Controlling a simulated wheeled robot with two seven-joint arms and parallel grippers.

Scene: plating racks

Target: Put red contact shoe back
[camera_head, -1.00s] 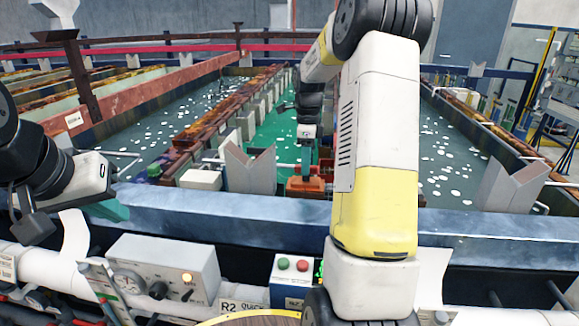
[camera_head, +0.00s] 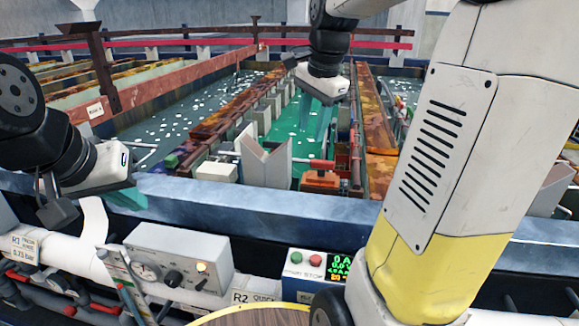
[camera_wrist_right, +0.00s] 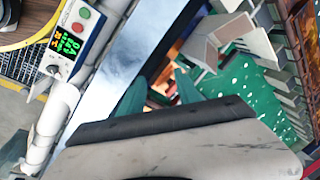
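The red contact shoe (camera_head: 320,181) is an orange-red block with a red handle on top. It sits at the near end of the green tank, by the blue tank edge, right of a grey V-shaped bracket. My right gripper (camera_head: 316,118) is above and behind it, fingers pointing down, apart from it. In the right wrist view my right gripper (camera_wrist_right: 158,94) has its teal fingers spread with nothing held; part of an orange-red thing shows beyond them. My left gripper (camera_head: 122,198) hangs at the left over the blue edge; its finger gap is hidden.
The grey V-shaped bracket (camera_head: 265,160) and a white block (camera_head: 216,172) stand left of the shoe. Rusty rails (camera_head: 378,120) flank the green tank (camera_head: 283,128). A control box (camera_head: 180,257) and a button box with display (camera_head: 318,268) line the front.

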